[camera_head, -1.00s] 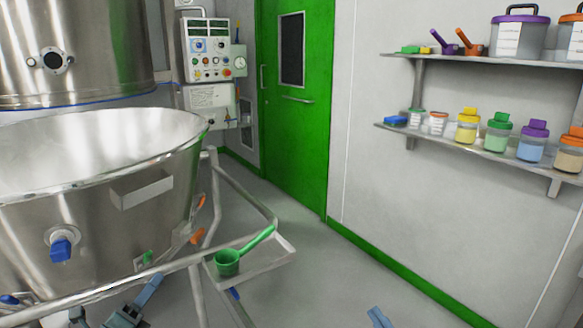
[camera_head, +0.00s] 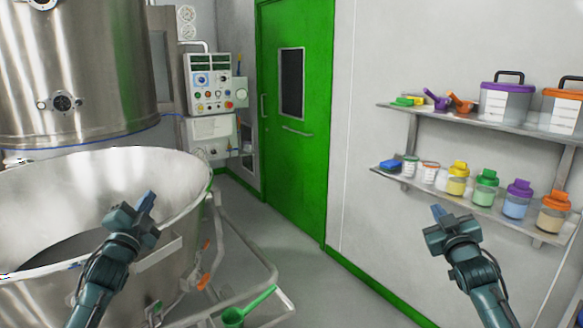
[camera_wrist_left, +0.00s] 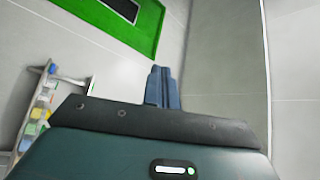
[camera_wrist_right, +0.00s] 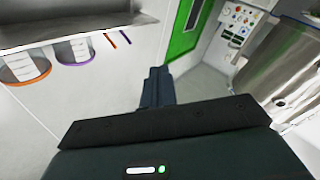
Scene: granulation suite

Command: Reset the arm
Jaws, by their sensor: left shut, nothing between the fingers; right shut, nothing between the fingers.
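My left gripper (camera_head: 145,202) is raised in front of the large steel bowl (camera_head: 190,175) in the head view. Its fingers are shut and empty; they also show in the left wrist view (camera_wrist_left: 163,88). My right gripper (camera_head: 438,212) is raised at the right, in front of the wall and below the lower shelf's left end in the picture. Its fingers are shut and empty, and they show together in the right wrist view (camera_wrist_right: 157,87). Neither gripper appears to touch anything.
A green scoop (camera_head: 236,316) lies on the small tray at the bowl frame. Wall shelves (camera_head: 460,120) at right hold several lidded containers and jars. A control panel (camera_head: 211,84) and a green door (camera_head: 300,150) are at the back.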

